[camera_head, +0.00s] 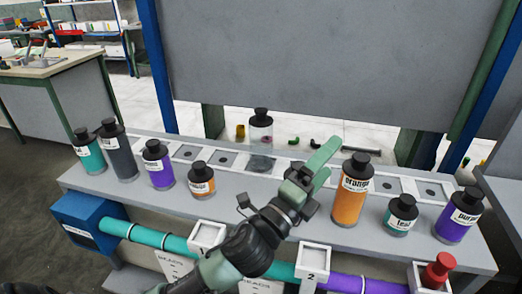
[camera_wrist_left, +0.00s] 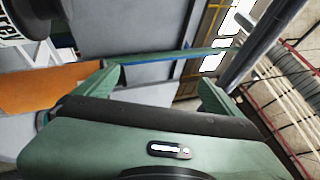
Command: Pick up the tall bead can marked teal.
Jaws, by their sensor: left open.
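A teal can (camera_head: 90,155) with a black cap stands upright at the far left end of the grey bench; its label is too small to read. A shorter can marked teal (camera_head: 400,217) stands at the right, between the tall orange can (camera_head: 349,198) and a purple can (camera_head: 458,222). My left gripper (camera_head: 326,160) is open and empty, above the bench just left of the orange can and far from the left teal can. Its spread fingers show in the left wrist view (camera_wrist_left: 160,75), with orange beside them. My right gripper is not in view.
A dark grey can (camera_head: 118,155), a purple can (camera_head: 159,170) and a small orange can (camera_head: 202,184) stand right of the left teal can. A clear can (camera_head: 260,130) stands behind. A grey panel (camera_head: 320,60) rises behind; a red knob (camera_head: 438,270) is at front right.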

